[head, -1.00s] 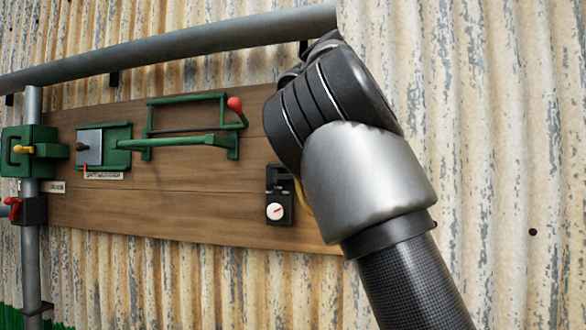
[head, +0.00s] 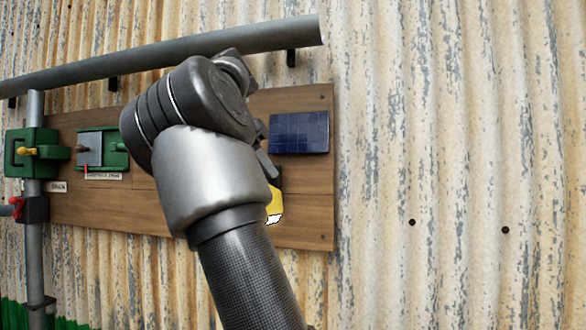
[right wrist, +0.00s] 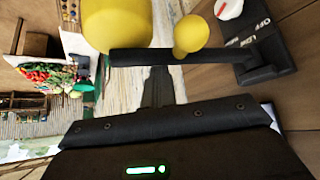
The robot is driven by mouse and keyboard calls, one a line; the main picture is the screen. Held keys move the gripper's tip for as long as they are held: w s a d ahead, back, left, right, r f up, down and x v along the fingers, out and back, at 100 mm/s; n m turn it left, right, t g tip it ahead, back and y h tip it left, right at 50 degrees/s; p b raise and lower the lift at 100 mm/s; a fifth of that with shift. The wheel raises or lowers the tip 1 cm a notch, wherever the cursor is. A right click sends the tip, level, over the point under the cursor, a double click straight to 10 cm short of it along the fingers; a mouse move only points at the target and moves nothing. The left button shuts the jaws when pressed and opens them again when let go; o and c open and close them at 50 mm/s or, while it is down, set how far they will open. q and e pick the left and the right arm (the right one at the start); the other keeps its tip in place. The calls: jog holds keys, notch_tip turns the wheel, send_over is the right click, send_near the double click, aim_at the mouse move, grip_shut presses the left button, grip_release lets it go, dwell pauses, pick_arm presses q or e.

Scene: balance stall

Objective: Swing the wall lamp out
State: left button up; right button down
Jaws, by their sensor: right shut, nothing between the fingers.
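The wall lamp has a yellow head (head: 274,204) with a pale lens below, seen just right of my right arm in the head view. In the right wrist view the yellow lamp head (right wrist: 113,24) sits at the far end of a black arm (right wrist: 180,57) standing out from its black bracket (right wrist: 268,62). A yellow knob (right wrist: 190,35) is beside that arm. My right gripper (right wrist: 158,76) is shut and empty, its fingertips close to the black arm; I cannot tell whether they touch it. My forearm hides part of the lamp in the head view. My left gripper is not in view.
A wooden board (head: 110,215) on a corrugated wall carries green latch boxes (head: 35,153) and a blue solar panel (head: 300,133). A grey pipe (head: 150,55) runs above. A white dial (right wrist: 228,8) is on the lamp bracket. The wall to the right is bare.

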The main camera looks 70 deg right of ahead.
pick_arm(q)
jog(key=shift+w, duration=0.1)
pick_arm(e)
jog(key=shift+w+a, duration=0.25)
jog(key=shift+w, duration=0.6)
jog(key=shift+w+a, duration=0.2)
jog(key=shift+w, duration=0.65)
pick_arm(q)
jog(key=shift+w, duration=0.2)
pick_arm(e)
jog(key=v, duration=0.7)
jog(key=shift+r, duration=0.2)
jog(key=shift+a, duration=0.1)
